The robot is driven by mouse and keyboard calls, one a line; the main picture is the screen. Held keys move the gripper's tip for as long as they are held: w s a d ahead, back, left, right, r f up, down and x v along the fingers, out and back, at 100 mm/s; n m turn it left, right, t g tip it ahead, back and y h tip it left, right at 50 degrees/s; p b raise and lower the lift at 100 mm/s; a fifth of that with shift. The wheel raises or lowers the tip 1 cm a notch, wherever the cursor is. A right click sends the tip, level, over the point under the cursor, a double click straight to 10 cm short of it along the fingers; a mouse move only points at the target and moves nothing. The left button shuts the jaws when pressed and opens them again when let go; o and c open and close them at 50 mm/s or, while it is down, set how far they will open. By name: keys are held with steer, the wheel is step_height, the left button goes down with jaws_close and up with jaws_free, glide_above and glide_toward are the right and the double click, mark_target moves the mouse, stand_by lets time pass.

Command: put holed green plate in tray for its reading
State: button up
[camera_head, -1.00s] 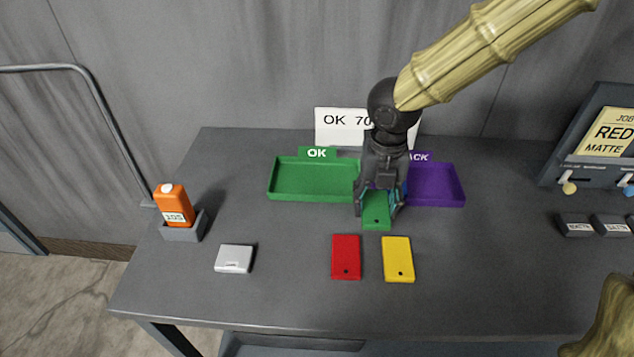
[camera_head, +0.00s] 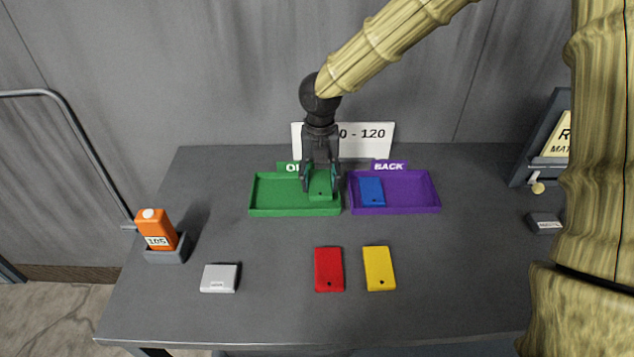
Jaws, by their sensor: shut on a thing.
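The holed green plate (camera_head: 320,191) is in my gripper (camera_head: 321,188), which is shut on it from above. It is over or inside the right end of the green OK tray (camera_head: 265,210); I cannot tell whether it touches the floor of the tray. The purple BACK tray (camera_head: 410,208) stands just to the right with a blue plate (camera_head: 371,191) in its left part. The orange gauge (camera_head: 155,229) at the left reads 105. A white sign (camera_head: 365,138) behind the trays is partly hidden by my gripper; "0 - 120" shows.
A red plate (camera_head: 329,269) and a yellow plate (camera_head: 379,268) lie in front of the trays. A small light grey box (camera_head: 219,278) lies at the front left. A dark labelled block (camera_head: 544,223) is at the right. The table between is clear.

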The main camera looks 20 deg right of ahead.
mark_target(317, 178)
steer(key=shift+w+a, duration=0.15)
steer(key=shift+w, duration=0.45)
steer(key=shift+f+p, duration=0.5)
steer(key=shift+f, duration=1.3)
steer(key=o, duration=1.3)
steer(key=shift+f, duration=0.15)
step_height(317, 178, up, 12)
steer(key=shift+r+b, duration=0.15)
steer(key=shift+b, duration=0.45)
